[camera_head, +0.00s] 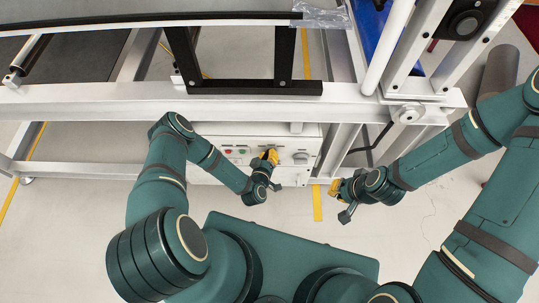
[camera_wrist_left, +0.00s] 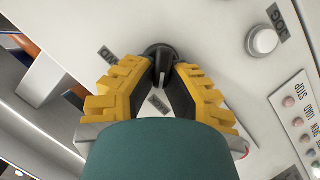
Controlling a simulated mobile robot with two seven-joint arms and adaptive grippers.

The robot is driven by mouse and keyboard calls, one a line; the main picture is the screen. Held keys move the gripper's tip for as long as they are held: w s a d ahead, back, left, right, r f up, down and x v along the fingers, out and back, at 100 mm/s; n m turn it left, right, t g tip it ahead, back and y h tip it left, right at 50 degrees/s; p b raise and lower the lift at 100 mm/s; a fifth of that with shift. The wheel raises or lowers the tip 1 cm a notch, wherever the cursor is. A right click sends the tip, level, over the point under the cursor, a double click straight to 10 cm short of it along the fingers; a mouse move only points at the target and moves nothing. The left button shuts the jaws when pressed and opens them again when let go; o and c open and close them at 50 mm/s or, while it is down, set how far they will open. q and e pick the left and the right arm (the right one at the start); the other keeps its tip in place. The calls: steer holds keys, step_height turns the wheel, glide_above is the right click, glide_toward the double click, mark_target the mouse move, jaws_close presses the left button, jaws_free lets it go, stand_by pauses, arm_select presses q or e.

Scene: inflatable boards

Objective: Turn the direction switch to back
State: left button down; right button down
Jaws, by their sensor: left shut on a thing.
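The direction switch appears to be the black rotary knob (camera_wrist_left: 162,58) in the left wrist view, set on a white control panel. Its raised grip sits between the tips of my left gripper (camera_wrist_left: 163,80), whose yellow-backed, dark-padded fingers are shut on it. Small dark labels lie beside the knob, one partly hidden by the fingers; I cannot read the setting. In the head view my left gripper (camera_head: 268,157) is at the front of the control box (camera_head: 285,136) and hides the knob. My right gripper (camera_head: 337,190) hangs apart from the box, to its right; its jaw opening is unclear.
A silver round button (camera_wrist_left: 263,40) with a JOG label is close to the knob. A strip of small buttons (camera_wrist_left: 300,112), one labelled STOP, is further right. A white frame beam (camera_head: 120,103) runs above the box. Open floor (camera_head: 305,205) lies between my grippers.

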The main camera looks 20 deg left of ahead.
arm_select(q)
steer(key=shift+w+a+n, duration=0.1)
steer(key=shift+n, duration=0.3)
stand_by(0.3)
steer(key=c, duration=1)
jaws_free()
steer(key=v, duration=1.2)
steer(key=shift+f, duration=0.2)
steer(key=shift+a, duration=0.15)
